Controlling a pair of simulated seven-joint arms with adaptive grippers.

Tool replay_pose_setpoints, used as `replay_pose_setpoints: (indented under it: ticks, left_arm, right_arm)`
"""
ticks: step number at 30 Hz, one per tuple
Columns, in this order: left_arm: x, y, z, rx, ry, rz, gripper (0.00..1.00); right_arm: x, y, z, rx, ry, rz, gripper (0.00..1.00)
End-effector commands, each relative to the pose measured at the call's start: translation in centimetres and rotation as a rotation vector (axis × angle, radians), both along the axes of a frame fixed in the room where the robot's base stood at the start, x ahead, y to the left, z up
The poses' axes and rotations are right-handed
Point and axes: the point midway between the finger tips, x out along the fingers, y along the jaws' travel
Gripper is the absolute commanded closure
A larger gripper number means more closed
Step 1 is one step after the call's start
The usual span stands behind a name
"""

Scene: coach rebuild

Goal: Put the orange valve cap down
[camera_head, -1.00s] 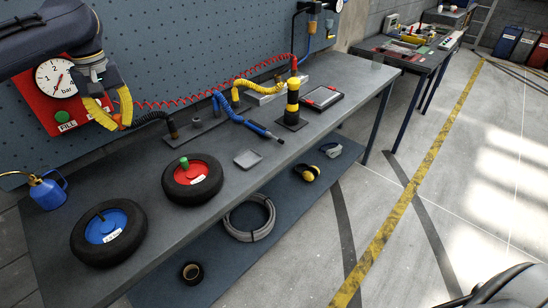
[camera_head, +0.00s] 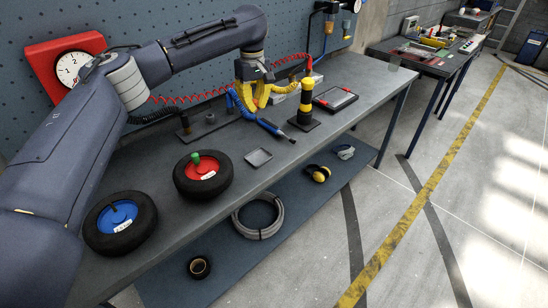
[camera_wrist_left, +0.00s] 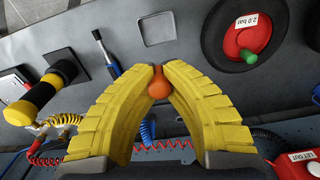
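The orange valve cap (camera_wrist_left: 158,84) is pinched between the yellow fingertips of my left gripper (camera_wrist_left: 158,76) in the left wrist view. A red-hubbed wheel (camera_head: 203,176) with a green cap (camera_head: 195,158) lies to the left. My right gripper is not in view.
A blue-hubbed wheel (camera_head: 120,222) lies at the near left. A blue tool with coiled hose (camera_head: 270,127) lies behind the tray. A yellow-black post (camera_head: 306,104) and a dark framed tray (camera_head: 335,98) stand right. The bench front beside the tray is clear.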

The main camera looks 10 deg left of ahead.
Motion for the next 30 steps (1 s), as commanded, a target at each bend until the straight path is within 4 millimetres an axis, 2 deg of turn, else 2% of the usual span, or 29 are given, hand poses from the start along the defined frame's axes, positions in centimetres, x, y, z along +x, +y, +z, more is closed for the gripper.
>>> replay_pose_setpoints:
  ticks: [5,15,21,24,30]
  left_arm:
    - [0.0,0.1,-2.4,0.0,0.005,0.009,1.0]
    - [0.0,0.0,-10.0,0.0,0.004,0.008,1.0]
    - [0.0,0.1,-13.6,-0.001,0.003,0.008,1.0]
    - [0.0,0.0,-14.7,0.001,0.002,0.009,1.0]
    - [0.1,0.0,-15.7,0.001,0.001,0.007,1.0]
  right_arm:
    - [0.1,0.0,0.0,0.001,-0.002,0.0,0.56]
    - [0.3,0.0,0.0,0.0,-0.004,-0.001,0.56]
    - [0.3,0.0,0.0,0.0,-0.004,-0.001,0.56]
    - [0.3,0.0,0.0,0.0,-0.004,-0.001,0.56]
    - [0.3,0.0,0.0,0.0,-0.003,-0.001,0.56]
